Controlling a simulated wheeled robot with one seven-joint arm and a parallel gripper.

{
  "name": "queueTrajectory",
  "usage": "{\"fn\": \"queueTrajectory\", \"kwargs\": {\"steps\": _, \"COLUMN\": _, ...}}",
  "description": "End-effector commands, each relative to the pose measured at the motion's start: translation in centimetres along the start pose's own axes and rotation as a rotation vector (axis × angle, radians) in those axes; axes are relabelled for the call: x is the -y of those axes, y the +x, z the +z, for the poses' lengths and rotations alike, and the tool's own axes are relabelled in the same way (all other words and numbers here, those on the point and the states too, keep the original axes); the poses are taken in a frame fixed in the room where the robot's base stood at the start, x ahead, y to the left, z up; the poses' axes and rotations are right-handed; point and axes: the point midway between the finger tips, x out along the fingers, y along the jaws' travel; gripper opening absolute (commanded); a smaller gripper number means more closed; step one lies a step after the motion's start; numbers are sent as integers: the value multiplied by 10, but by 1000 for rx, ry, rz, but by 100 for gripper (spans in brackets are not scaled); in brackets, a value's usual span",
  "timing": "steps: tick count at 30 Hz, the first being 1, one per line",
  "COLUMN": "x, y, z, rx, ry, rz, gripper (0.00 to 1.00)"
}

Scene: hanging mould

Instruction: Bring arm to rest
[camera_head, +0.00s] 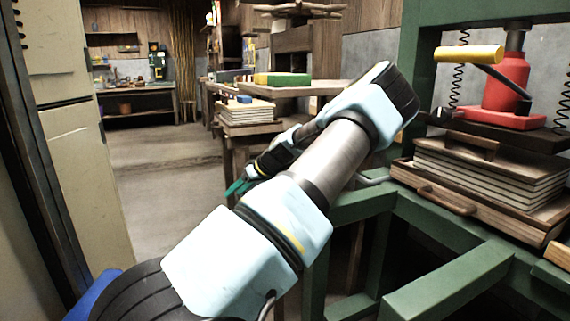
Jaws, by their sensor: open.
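My arm (335,160) reaches up from the lower left to the middle right, then folds back toward the left. My gripper (238,187) shows past the forearm, left of the picture's middle. Its teal fingertips point down and left, and I see nothing held in them. The gripper is open, though it is small and partly hidden behind my arm.
A green press frame (450,285) with a red jack (500,85) and a yellow handle (468,55) stands close on the right. Stacked boards (490,170) lie in it. A bench with boards (245,112) stands behind. Open floor (165,165) lies left of the arm, beside a pale cabinet (85,170).

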Motion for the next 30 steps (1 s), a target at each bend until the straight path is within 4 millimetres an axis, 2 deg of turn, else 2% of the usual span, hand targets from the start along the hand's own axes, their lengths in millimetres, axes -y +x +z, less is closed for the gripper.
{"fn": "queueTrajectory", "kwargs": {"steps": 1, "x": 14, "y": 12, "z": 14, "rx": 67, "ry": 9, "rz": 0, "gripper": 57}}
{"fn": "queueTrajectory", "kwargs": {"steps": 3, "x": 34, "y": 22, "z": 36, "rx": 165, "ry": 46, "rz": 11, "gripper": 57}}
{"fn": "queueTrajectory", "kwargs": {"steps": 7, "x": 66, "y": 24, "z": 85, "rx": 347, "ry": 143, "rz": 78, "gripper": 57}}
{"fn": "queueTrajectory", "kwargs": {"steps": 11, "x": 90, "y": 5, "z": 128, "rx": 478, "ry": 259, "rz": 191, "gripper": 57}}
{"fn": "queueTrajectory", "kwargs": {"steps": 15, "x": 114, "y": -29, "z": 164, "rx": 554, "ry": 400, "rz": 344, "gripper": 57}}
{"fn": "queueTrajectory", "kwargs": {"steps": 21, "x": 143, "y": -72, "z": 196, "rx": 550, "ry": 589, "rz": 521, "gripper": 57}}
{"fn": "queueTrajectory", "kwargs": {"steps": 30, "x": 177, "y": -107, "z": 224, "rx": 468, "ry": 786, "rz": 655, "gripper": 57}}
